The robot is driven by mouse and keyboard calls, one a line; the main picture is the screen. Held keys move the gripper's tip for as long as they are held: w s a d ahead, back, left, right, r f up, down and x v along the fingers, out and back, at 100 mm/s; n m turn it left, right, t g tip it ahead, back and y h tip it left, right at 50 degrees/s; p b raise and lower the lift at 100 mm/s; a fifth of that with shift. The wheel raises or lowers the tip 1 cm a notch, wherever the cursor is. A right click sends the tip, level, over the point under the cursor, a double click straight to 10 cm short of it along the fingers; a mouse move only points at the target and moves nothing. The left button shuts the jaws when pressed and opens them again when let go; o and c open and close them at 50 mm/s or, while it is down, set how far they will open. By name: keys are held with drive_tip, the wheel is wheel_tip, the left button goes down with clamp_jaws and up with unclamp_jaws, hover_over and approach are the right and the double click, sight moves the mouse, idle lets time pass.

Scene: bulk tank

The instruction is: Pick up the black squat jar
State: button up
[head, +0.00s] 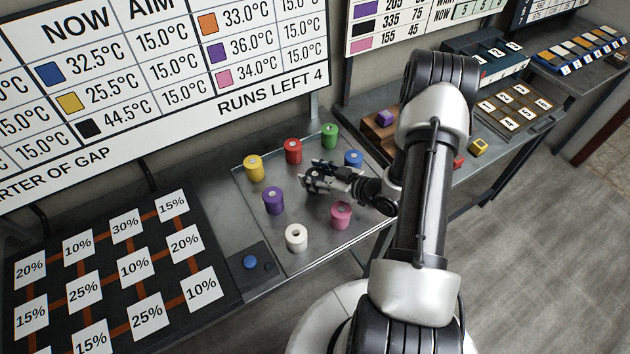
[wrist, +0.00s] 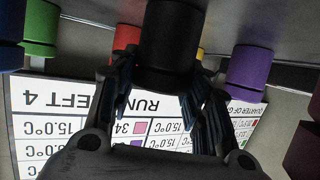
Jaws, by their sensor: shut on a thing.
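The black squat jar (wrist: 170,40) fills the top middle of the wrist view, between the two fingers of my gripper (wrist: 165,78). The fingers are shut on it, one on each side. In the head view my gripper (head: 314,178) reaches in from the right over the metal tray, among the coloured jars. There the black jar is mostly hidden by the gripper, with only dark parts showing. I cannot tell whether its base touches the tray.
Around the gripper stand a yellow jar (head: 253,168), red jar (head: 293,151), green jar (head: 329,136), blue jar (head: 353,158), purple jar (head: 273,200), pink jar (head: 341,215) and white jar (head: 296,237). The tray (head: 252,222) has free room at its front left.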

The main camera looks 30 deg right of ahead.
drive_tip(key=c, duration=0.4)
drive_tip(key=shift+c, duration=0.2)
drive_tip(key=shift+r, duration=0.15)
